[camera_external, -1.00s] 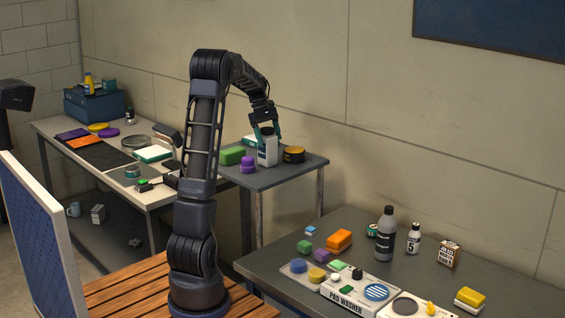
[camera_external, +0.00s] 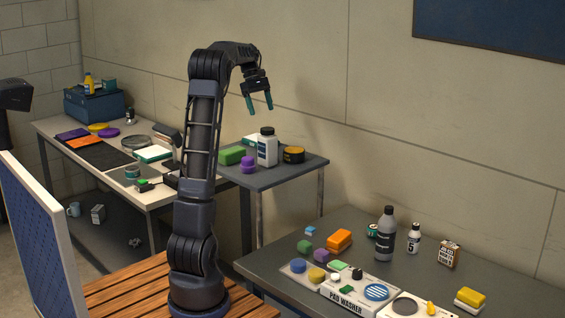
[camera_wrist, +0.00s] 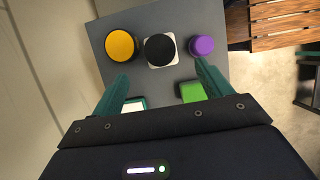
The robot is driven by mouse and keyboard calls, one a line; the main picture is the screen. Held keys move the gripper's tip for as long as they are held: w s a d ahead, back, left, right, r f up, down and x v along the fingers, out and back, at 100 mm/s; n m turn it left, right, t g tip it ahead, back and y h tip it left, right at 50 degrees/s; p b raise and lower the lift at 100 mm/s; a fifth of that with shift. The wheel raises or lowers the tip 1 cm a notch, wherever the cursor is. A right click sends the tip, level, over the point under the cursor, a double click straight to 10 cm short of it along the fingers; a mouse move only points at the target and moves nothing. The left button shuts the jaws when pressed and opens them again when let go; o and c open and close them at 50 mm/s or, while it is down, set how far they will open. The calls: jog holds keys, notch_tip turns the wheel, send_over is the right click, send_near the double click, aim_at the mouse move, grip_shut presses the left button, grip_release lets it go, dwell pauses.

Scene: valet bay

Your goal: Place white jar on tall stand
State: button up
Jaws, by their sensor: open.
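The white jar (camera_external: 267,148) with a black lid stands upright on the tall stand (camera_external: 282,178), a small grey-topped table in the middle of the external view. In the wrist view the jar's black lid (camera_wrist: 160,49) shows from above, with the stand's grey top (camera_wrist: 180,22) around it. My gripper (camera_external: 260,106) is open and empty, raised above the stand with its teal fingers pointing down. It is clear of the jar. In the wrist view the jar lies beyond the fingertips, between their lines.
On the stand, a yellow-topped black tin (camera_external: 293,154) is right of the jar; a purple object (camera_external: 248,165) and green block (camera_external: 232,155) are left. A teal-and-white item (camera_wrist: 134,105) is also there. The front table (camera_external: 350,222) holds bottles and blocks; the left table (camera_external: 60,128) is cluttered.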

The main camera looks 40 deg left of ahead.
jog(key=s+d+r+m+t+y, duration=0.1)
jog(key=s+d+m, duration=0.3)
jog(key=s+d, duration=0.45)
jog(key=s+d+r+m+y, duration=0.1)
jog(key=s+d+m, duration=0.4)
jog(key=d, duration=0.7)
jog(key=s+d+f+m+t, duration=0.1)
jog(key=s+d+f+m, duration=0.2)
jog(key=s, duration=0.3)
jog(key=s+d+f+m+t+y, duration=0.1)
jog(key=s+d+f+m, duration=0.2)
jog(key=s, duration=0.4)
jog(key=s+d+f+m+t+y, duration=0.1)
jog(key=s+d+f+m, duration=0.2)
jog(key=s+d+f, duration=0.2)
jog(key=shift+s+d+f+t, duration=0.15)
jog(key=shift+s+f+t, duration=0.15)
jog(key=shift+s, duration=0.5)
